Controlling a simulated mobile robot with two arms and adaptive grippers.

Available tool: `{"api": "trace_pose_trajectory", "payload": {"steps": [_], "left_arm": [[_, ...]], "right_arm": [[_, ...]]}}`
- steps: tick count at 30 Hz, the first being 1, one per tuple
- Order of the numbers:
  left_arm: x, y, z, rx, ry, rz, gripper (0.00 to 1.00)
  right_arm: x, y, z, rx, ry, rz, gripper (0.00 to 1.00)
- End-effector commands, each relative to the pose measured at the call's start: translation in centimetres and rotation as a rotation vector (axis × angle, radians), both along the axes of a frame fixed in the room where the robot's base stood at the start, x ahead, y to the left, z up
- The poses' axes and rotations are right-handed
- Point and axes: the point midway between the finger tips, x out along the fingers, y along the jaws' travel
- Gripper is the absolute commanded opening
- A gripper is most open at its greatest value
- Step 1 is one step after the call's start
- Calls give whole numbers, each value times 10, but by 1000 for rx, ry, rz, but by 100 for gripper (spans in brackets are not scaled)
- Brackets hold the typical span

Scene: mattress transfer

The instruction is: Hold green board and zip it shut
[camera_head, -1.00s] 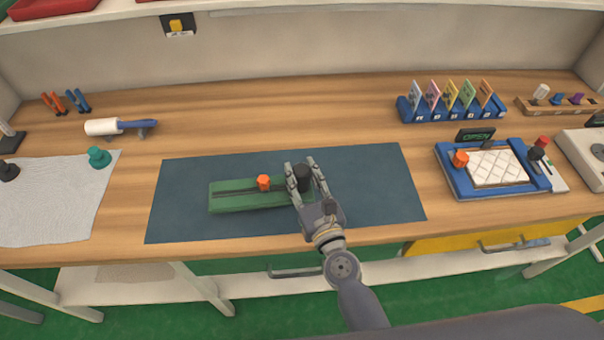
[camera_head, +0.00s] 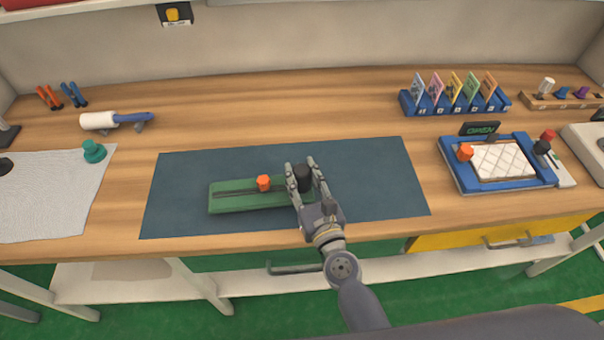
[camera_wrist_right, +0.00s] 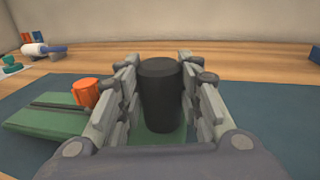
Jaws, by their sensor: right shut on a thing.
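The green board (camera_head: 235,198) lies on the dark blue mat, with a dark slot along its length. An orange knob (camera_head: 263,183) stands on the slot near the board's middle; it also shows in the right wrist view (camera_wrist_right: 86,92). A black knob (camera_head: 303,176) stands upright at the board's right end. My right gripper (camera_head: 305,172) is shut on the black knob, with one finger on each side of it, as the right wrist view shows the knob (camera_wrist_right: 160,95) between the fingers. My left gripper is not in view.
The dark blue mat (camera_head: 385,190) has free room around the board. A blue tray (camera_head: 455,180) with a quilted white pad and an "OPEN" sign (camera_head: 480,129) stands at right. A card rack (camera_head: 455,103) is behind. A white roller (camera_head: 98,121) and white cloth (camera_head: 60,210) are at left.

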Motion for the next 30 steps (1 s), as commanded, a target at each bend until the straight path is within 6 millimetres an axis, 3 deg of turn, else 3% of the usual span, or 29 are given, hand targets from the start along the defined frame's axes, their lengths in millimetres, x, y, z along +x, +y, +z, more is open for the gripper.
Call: {"api": "trace_pose_trajectory", "payload": {"steps": [18,30], "left_arm": [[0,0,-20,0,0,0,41],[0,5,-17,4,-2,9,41]], "right_arm": [[0,0,-19,3,-2,0,0],[0,0,-18,0,0,0,0]]}}
